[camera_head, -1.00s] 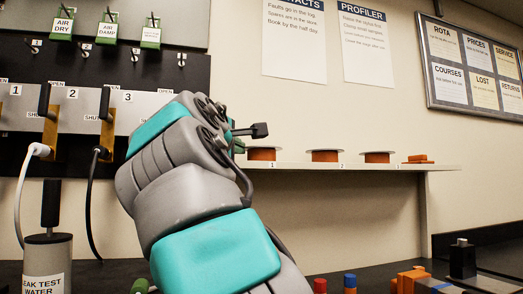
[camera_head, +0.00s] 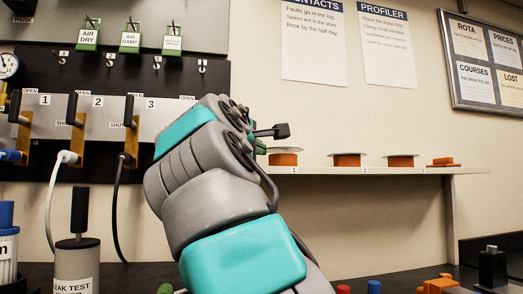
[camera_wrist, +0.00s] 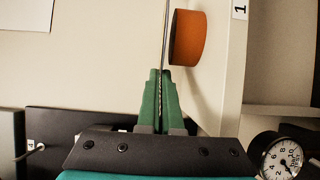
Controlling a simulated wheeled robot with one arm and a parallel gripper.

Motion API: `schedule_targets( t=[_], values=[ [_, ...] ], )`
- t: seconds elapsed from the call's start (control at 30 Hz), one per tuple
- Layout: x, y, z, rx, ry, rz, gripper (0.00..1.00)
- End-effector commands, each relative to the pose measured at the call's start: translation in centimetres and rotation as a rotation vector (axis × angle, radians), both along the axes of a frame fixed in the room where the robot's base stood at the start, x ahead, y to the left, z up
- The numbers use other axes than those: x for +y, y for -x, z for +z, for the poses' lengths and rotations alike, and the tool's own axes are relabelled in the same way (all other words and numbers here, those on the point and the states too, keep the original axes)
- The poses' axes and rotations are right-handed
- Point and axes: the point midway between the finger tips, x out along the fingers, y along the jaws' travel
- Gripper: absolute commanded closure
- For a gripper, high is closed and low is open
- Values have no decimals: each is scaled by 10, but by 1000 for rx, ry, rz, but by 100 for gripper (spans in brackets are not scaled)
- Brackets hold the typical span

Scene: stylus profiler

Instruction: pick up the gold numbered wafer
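Three thin pale discs lie on orange round stands on the wall shelf. The disc on the stand marked 1 (camera_head: 286,152) is nearest my gripper; the disc shows edge-on in the wrist view (camera_wrist: 166,30). From these edge-on views I cannot tell which disc is the gold numbered wafer. My gripper (camera_wrist: 160,72) has green fingers close together, with their tips at the near edge of this disc. Whether they grip the disc or only meet its edge is unclear. In the head view my arm hides most of the gripper.
The shelf (camera_head: 390,171) also bears the stands marked 2 (camera_head: 347,160) and 3 (camera_head: 401,161), and a flat orange piece (camera_head: 443,162). Valve levers (camera_head: 129,110) and hoses are at left. A leak test cylinder (camera_head: 73,262) stands below them. Blocks (camera_head: 440,285) lie on the bench.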

Motion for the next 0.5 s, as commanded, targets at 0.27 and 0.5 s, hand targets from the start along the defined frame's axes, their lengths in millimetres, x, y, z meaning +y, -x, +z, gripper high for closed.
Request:
schedule_targets(
  t=[0.27,0.5],
  values=[
    [0,0,22,0,-2,0,100],
    [2,14,27,-2,0,-1,100]
  ],
)
